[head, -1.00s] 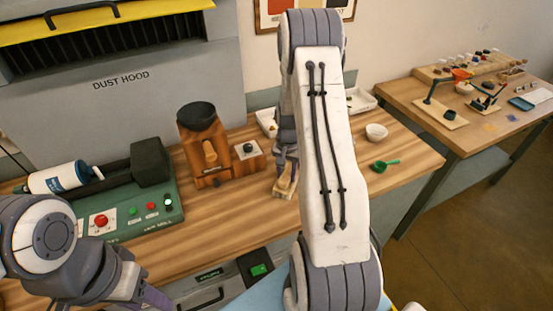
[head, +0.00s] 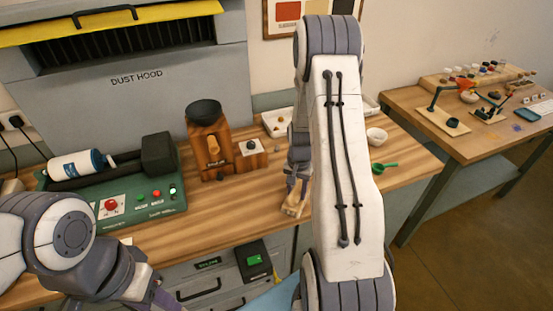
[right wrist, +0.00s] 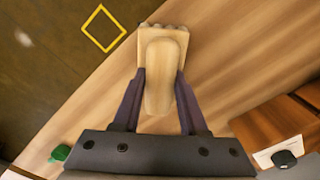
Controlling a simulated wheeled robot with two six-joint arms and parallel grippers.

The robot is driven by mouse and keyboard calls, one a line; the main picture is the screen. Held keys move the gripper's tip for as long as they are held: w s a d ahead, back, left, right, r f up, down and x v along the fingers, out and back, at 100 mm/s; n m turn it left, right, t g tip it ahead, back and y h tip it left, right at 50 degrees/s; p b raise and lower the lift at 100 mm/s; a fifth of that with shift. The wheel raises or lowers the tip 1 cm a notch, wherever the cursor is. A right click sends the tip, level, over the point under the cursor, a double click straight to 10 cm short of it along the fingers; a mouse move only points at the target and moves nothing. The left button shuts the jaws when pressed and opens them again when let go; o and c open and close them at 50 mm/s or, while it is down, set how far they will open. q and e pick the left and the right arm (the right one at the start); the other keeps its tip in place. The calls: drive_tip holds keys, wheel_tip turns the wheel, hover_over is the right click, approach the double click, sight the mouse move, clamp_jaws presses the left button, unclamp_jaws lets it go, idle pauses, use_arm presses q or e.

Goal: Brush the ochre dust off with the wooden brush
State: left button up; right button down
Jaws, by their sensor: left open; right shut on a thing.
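The wooden brush (head: 293,208) is in my right gripper (head: 298,184), over the front part of the wooden counter (head: 235,212). In the right wrist view, the two fingers of that gripper (right wrist: 158,95) are shut on the sides of the pale brush handle (right wrist: 160,75), with the brush head beyond them. I cannot tell whether the bristles touch the counter. My left gripper (head: 158,300) is open and empty at the bottom left, partly cut off by the frame. I cannot make out ochre dust in either view; my right arm hides part of the counter.
A green machine (head: 135,190) with a white bottle (head: 80,164) and a wooden mill (head: 212,150) stand at the back left. A white bowl (head: 376,136) and a green scoop (head: 383,168) are right of my arm. A second table (head: 455,143) stands far right.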

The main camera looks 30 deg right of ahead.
drive_tip(key=shift+s+a, duration=0.15)
drive_tip(key=shift+s, duration=0.3)
wheel_tip(320, 180, up, 3)
drive_tip(key=shift+s+f+p, duration=0.15)
drive_tip(key=shift+f+p, duration=0.05)
drive_tip(key=shift+p, duration=0.55)
drive_tip(key=shift+r+p, duration=0.25)
drive_tip(key=shift+p, duration=0.05)
drive_tip(key=shift+r+p, duration=0.6)
drive_tip(key=shift+r, duration=0.2)
wheel_tip(320, 180, up, 4)
drive_tip(key=p, duration=0.3)
drive_tip(key=shift+f, duration=0.2)
use_arm(q)
wheel_tip(320, 180, up, 6)
drive_tip(key=shift+s+d, duration=0.2)
drive_tip(key=shift+s, duration=0.2)
use_arm(e)
drive_tip(key=shift+f, duration=0.1)
